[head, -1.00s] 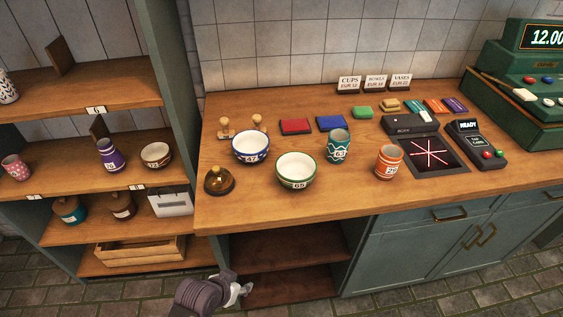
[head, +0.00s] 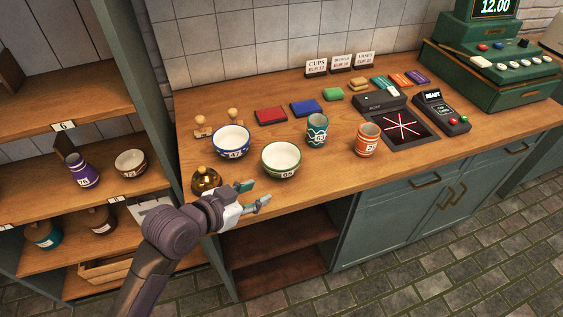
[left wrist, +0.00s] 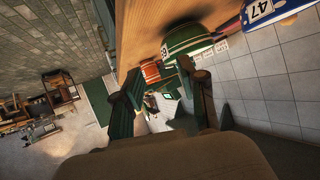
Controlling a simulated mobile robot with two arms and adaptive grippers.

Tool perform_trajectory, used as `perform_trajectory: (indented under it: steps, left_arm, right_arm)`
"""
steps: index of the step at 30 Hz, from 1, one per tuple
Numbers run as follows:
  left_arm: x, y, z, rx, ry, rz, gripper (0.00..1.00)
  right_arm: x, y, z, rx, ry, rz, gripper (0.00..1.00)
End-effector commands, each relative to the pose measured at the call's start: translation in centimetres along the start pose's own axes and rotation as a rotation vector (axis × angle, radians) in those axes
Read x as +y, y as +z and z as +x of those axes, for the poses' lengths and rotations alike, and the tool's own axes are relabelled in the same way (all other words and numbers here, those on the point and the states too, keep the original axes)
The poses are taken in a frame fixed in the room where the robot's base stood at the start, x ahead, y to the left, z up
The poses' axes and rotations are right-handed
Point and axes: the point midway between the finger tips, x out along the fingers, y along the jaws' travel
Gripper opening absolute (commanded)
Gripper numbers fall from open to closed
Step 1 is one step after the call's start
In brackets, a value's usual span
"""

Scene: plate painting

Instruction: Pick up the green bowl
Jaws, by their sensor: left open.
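The green bowl (head: 281,159), white inside with a green outside and a number tag, stands upright on the wooden counter (head: 350,180) near its front edge. It also shows in the left wrist view (left wrist: 188,38), beyond the fingers. My left gripper (head: 257,193) is open and empty, just in front of and to the left of the bowl at the counter's front edge. It does not touch the bowl. In the left wrist view both fingers (left wrist: 160,95) are spread apart. My right gripper is not in view.
A blue bowl (head: 231,141) stands just left of the green bowl, and a teal cup (head: 317,130) just right of it. A brass bell (head: 205,180) sits near my left wrist. An orange cup (head: 367,139) stands farther right.

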Motion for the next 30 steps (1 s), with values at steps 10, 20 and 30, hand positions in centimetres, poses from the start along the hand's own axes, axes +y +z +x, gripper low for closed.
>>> perform_trajectory:
  steps: [10, 20, 30]
  left_arm:
    - [-0.4, -4.0, 3.1, 0.099, 0.026, 0.060, 0.41]
    - [-0.3, -4.3, 8.7, 0.098, 0.024, 0.061, 0.41]
    - [-0.1, -4.3, 11.9, 0.095, 0.025, 0.059, 0.41]
  right_arm:
    - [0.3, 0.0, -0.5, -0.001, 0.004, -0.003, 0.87]
    - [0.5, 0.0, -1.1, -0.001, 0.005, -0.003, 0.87]
    - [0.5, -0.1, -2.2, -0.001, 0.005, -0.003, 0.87]
